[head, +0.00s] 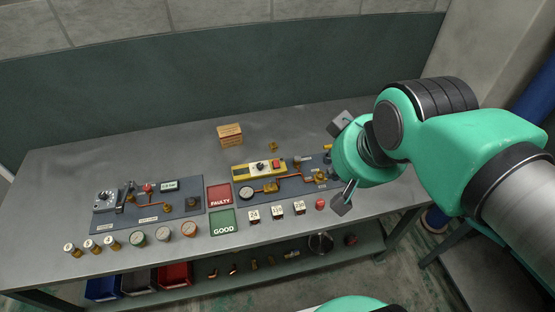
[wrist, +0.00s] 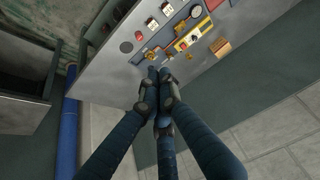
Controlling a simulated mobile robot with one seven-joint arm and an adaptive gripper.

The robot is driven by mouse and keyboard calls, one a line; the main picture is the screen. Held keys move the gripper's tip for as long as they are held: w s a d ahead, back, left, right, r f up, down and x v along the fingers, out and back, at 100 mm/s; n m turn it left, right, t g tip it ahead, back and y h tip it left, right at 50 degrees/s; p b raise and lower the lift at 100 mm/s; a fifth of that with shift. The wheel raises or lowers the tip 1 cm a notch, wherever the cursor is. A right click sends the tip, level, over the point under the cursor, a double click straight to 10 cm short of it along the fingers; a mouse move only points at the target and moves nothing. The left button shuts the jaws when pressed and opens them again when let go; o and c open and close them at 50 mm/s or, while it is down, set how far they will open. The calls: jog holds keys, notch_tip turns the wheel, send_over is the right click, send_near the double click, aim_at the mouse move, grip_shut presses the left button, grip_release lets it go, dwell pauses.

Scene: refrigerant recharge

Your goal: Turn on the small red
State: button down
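Several small red things are in view, and I cannot tell which one the task names. A red switch (head: 277,164) sits on the yellow box (head: 252,168) on the right-hand board; the box also shows in the wrist view (wrist: 192,37). A red knob (head: 148,188) stands on the left-hand board. A round red button (head: 320,204) sits near the bench front. My gripper (head: 342,160) is above the right part of the bench, right of the yellow box. In the wrist view its dark fingers (wrist: 158,73) point at the bench; nothing is clearly held, and their opening is unclear.
A cardboard box (head: 230,134) stands behind. Bins (head: 175,274) sit on the lower shelf. The bench's back left is clear.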

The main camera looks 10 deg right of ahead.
jog(key=w+f+g, duration=0.1)
jog(key=w+f, duration=0.1)
jog(key=w, duration=0.9)
jog(key=g, duration=0.2)
send_over(278, 161)
jog(key=s, duration=0.4)
jog(key=s+x, duration=0.2)
jog(key=x, duration=0.9)
jog(key=s+f+x, duration=0.1)
jog(key=s+x, duration=0.2)
jog(key=x, duration=0.8)
jog(key=shift+w+f, duration=0.2)
jog(key=shift+w, duration=0.05)
jog(key=shift+a, duration=0.1)
jog(key=b+x, duration=0.2)
jog(key=x, duration=1.2)
jog(key=shift+s, duration=0.15)
jog(key=shift+g, duration=0.3)
